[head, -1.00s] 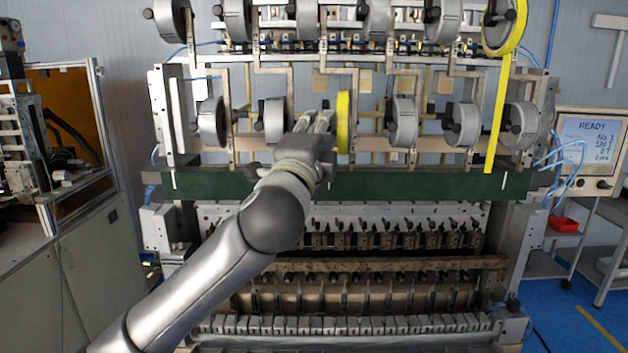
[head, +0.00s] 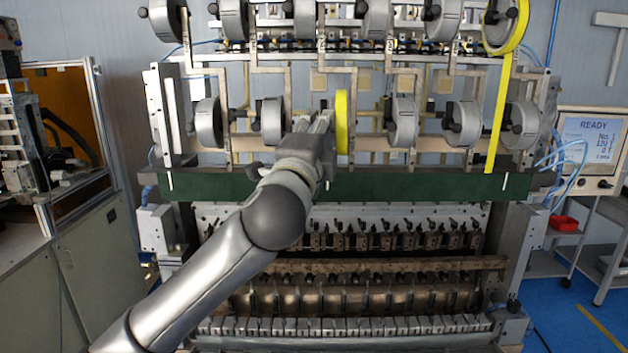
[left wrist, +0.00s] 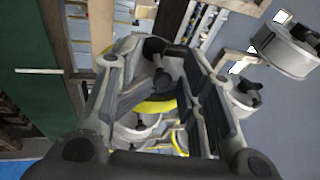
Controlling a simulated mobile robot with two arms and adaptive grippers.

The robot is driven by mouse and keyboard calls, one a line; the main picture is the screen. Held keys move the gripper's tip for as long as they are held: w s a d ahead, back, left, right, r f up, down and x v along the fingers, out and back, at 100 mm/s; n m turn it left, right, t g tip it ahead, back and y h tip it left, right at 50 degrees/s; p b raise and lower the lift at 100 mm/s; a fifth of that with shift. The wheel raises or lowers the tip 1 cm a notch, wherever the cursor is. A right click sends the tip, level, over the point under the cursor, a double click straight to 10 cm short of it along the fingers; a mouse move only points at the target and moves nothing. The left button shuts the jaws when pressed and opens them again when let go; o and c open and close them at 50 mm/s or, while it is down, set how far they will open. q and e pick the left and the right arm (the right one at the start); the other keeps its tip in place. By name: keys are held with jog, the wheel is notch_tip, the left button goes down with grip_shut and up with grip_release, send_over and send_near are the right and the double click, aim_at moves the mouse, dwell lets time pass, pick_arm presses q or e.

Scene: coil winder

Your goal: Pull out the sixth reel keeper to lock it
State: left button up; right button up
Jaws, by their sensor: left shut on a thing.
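My left gripper (head: 322,120) reaches up from the left to the lower row of reels. It is at the left side of the yellow-rimmed reel (head: 342,122), which shows nearly edge-on. In the left wrist view my gripper (left wrist: 158,80) has one finger on each side of a dark reel keeper (left wrist: 154,47) in front of this reel, and is shut on the keeper. The fingers partly cover the keeper, so its full position on the shaft is hidden. My right gripper is in neither view.
Grey reels (head: 273,122) with dark keepers flank the gripper. An upper row of reels (head: 371,18) is above, with a yellow strip (head: 497,120) hanging at the right. Metal brackets (head: 291,90) stand close by. A green beam (head: 420,187) runs below.

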pick_arm(q)
jog(key=shift+s+r, duration=0.3)
jog(key=shift+r, duration=0.15)
jog(key=shift+s+a, duration=0.1)
jog(key=shift+s, duration=0.2)
jog(key=shift+c, duration=0.5)
jog(key=shift+s+f, duration=0.2)
jog(key=c, duration=0.4)
jog(key=shift+s, duration=0.1)
jog(key=shift+c, duration=0.3)
jog(key=shift+s+r, duration=0.1)
jog(key=o, duration=0.7)
jog(key=shift+c, duration=0.2)
jog(key=shift+s+d, duration=0.15)
jog(key=shift+d, duration=0.15)
jog(key=shift+a+f, duration=0.1)
jog(key=shift+f, duration=0.1)
